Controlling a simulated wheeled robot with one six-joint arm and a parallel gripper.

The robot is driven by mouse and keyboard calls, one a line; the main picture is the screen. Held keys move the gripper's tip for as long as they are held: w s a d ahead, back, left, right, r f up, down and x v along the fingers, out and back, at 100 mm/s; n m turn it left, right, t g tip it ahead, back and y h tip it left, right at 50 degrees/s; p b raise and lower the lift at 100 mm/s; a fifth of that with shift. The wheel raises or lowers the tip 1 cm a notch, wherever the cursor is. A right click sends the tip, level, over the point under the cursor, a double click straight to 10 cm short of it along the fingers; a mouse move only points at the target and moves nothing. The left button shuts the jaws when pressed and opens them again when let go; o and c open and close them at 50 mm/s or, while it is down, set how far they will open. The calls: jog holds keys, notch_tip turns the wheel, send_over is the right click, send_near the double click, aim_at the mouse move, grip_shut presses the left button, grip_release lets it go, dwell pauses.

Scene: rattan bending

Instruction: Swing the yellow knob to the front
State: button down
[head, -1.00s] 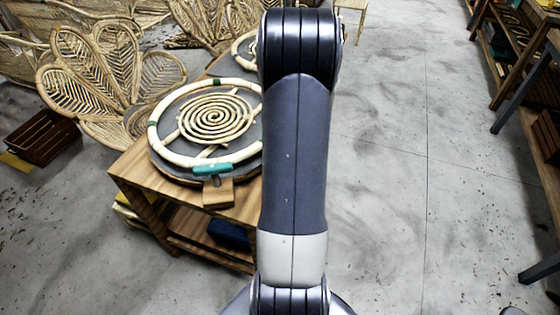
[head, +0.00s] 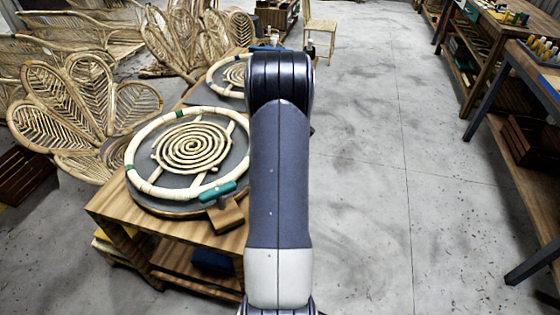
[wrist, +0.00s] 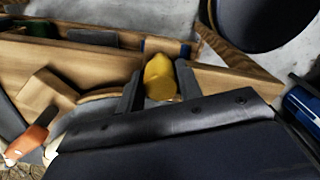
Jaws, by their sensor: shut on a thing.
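The yellow knob (wrist: 161,80) is upper centre in the wrist view, between the two fingers of my gripper (wrist: 159,88). The fingers are shut on it, one on each side. The knob stands over a pale wooden part, and its lower end is hidden by the gripper body. In the head view my arm hides both the gripper and the knob.
A round dark turntable (head: 235,165) with a rattan hoop and spiral sits on the wooden table (head: 115,218), with a teal handle (head: 217,192) and a wooden block (head: 228,215) at its front. Rattan chair backs (head: 70,105) stand left.

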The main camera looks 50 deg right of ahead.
jog(key=c, duration=1)
grip_release()
jog(key=shift+o, duration=0.2)
jog(key=shift+r, duration=0.1)
notch_tip(320, 180, up, 11)
notch_tip(320, 180, down, 11)
jog(key=shift+a, duration=0.15)
jog(key=shift+s+a, duration=0.1)
jog(key=shift+a, duration=0.15)
